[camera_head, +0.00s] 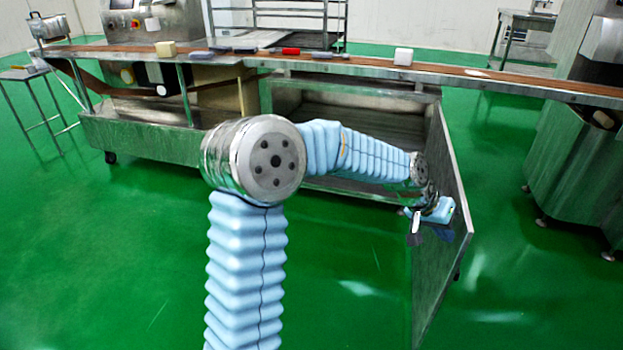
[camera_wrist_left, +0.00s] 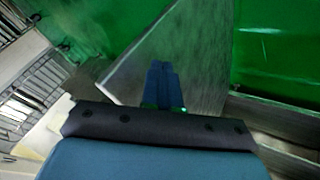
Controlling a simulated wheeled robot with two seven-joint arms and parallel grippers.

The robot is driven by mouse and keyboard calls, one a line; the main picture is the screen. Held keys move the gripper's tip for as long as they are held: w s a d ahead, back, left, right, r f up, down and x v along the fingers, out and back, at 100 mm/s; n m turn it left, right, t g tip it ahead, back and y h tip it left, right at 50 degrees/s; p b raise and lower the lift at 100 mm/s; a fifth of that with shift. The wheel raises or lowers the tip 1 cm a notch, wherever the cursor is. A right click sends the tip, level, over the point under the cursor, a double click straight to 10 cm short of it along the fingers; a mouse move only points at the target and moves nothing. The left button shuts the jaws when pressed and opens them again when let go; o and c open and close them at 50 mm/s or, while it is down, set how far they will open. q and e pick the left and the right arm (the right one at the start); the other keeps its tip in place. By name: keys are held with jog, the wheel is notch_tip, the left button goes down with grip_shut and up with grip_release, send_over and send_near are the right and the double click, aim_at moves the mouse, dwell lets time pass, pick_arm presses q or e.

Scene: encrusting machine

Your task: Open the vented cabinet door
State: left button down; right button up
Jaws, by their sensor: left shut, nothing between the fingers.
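The cabinet door (camera_head: 436,270) is a grey metal panel swung wide open, standing out toward me from the right side of the cabinet (camera_head: 340,100). The cabinet's dark inside shows behind my arm. I cannot make out vents on the door. My left gripper (camera_head: 416,222) is at the inner face of the door; whether it touches is unclear. In the left wrist view the closed dark fingers (camera_wrist_left: 163,85) lie in front of the grey door panel (camera_wrist_left: 195,62), with nothing between them. My right gripper is not in view.
A grey machine (camera_head: 580,150) stands at the right. Green floor (camera_head: 520,270) is clear between it and the door.

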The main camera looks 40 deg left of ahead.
aim_at(462, 234)
pick_arm(q)
jog(key=shift+w+d+p, duration=0.2)
jog(key=shift+w+d, duration=0.3)
jog(key=shift+d, duration=0.4)
jog(key=shift+w+d+p, duration=0.2)
jog(key=shift+w+d, duration=0.3)
jog(key=shift+d, duration=0.4)
